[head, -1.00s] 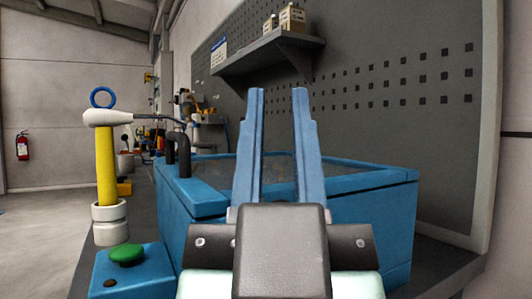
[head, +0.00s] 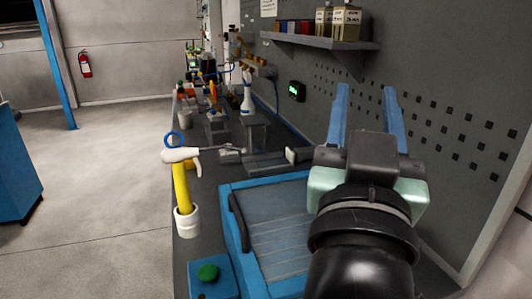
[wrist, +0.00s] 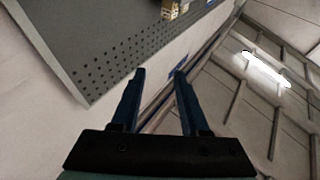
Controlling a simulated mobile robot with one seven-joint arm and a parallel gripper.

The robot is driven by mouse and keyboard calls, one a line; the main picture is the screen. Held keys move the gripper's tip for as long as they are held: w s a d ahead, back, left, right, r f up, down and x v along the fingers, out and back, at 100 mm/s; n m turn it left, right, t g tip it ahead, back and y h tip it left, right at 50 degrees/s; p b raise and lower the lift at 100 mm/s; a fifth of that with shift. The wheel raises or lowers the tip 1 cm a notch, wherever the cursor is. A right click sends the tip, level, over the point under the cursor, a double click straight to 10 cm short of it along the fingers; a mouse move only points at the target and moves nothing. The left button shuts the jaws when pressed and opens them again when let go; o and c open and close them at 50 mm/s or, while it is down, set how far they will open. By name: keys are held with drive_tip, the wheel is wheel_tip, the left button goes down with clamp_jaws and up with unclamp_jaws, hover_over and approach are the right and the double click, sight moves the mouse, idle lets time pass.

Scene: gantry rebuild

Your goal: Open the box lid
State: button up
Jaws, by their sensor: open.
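The blue box (head: 232,187) sits on the bench in the lower middle of the head view. Its lid (head: 277,235) is a greyish, see-through-looking panel inside a blue frame, and it lies flat and appears shut. A black handle (head: 238,222) runs along the lid's left side. My gripper (head: 367,98) is open and empty, above and to the right of the box, with its fingers pointing up and away from the lid. My arm hides the right part of the box. The wrist view shows the open fingers (wrist: 156,75) against wall and ceiling, without the box.
A blue block with a green button (head: 207,272) and a yellow-handled tool in a white holder (head: 185,220) stand left of the box. Behind are a spray bottle (head: 247,95) and bench clutter. A shelf (head: 320,42) juts from the pegboard wall. Open floor lies left.

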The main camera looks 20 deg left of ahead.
wheel_tip(320, 180, up, 6)
drive_tip(key=w+g+p, duration=0.2)
drive_tip(key=w+p, duration=0.1)
drive_tip(key=p, duration=0.7)
drive_tip(key=n+g+y+p, duration=0.4)
drive_tip(key=n+g+p, duration=0.1)
drive_tip(key=n+p, duration=0.8)
approach(235, 214)
drive_tip(key=shift+n, duration=0.7)
drive_tip(key=p+x, duration=0.1)
drive_tip(key=x, duration=1)
drive_tip(key=shift+w+a, duration=0.1)
drive_tip(key=shift+w, duration=0.2)
clamp_jaws()
